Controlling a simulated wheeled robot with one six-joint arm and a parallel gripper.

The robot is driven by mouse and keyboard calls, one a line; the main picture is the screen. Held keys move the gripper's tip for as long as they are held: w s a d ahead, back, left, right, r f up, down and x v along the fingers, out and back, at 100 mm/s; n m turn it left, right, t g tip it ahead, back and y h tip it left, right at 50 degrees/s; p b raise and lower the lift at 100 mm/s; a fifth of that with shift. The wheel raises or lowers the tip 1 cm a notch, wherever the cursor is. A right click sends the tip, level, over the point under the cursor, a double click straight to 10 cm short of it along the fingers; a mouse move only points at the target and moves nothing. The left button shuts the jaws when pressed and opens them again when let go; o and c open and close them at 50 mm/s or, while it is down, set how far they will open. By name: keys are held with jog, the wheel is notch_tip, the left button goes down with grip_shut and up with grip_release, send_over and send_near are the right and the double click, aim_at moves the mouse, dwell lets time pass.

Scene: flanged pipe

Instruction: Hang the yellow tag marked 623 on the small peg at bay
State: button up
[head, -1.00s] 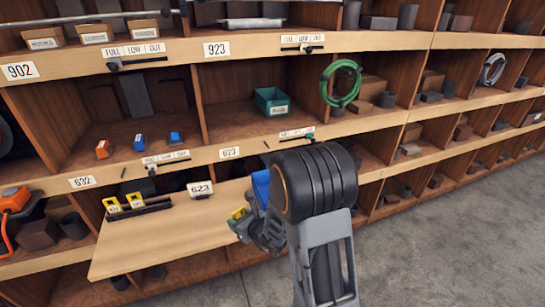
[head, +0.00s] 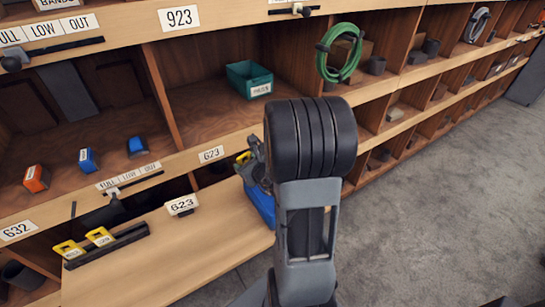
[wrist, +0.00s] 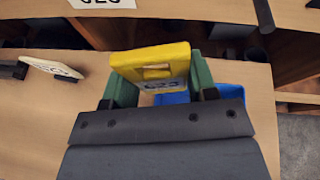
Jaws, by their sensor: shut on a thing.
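The yellow tag (wrist: 152,65) is in my gripper (wrist: 152,92) in the wrist view, between two green fingers. It has a slot and a white label whose print I cannot read clearly. In the head view only a bit of the tag (head: 243,157) shows beside my gripper (head: 250,165). The bay label 623 (head: 211,154) is on the shelf edge left of my gripper. A small dark peg (wrist: 264,15) sticks out at the upper right of the wrist view, ahead and right of the tag, apart from it. My arm hides the peg in the head view.
A pull-out board holds a black rack (head: 105,246) with two yellow tags and a white 623 card (head: 182,205). A blue bin (head: 259,203) sits at its right end, below my gripper. Another peg (head: 73,209) is near label 632 (head: 17,231). Floor is free at right.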

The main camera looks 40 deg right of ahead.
jog(key=s+d+r+m+h, duration=0.1)
jog(key=s+d+r+h, duration=0.15)
jog(key=s+d, duration=0.4)
jog(key=r+b+x, duration=0.2)
jog(key=x, duration=0.9)
jog(key=shift+w+d, duration=0.3)
jog(key=shift+w, duration=0.1)
dwell(0.4)
dwell(0.5)
jog(key=o, duration=1)
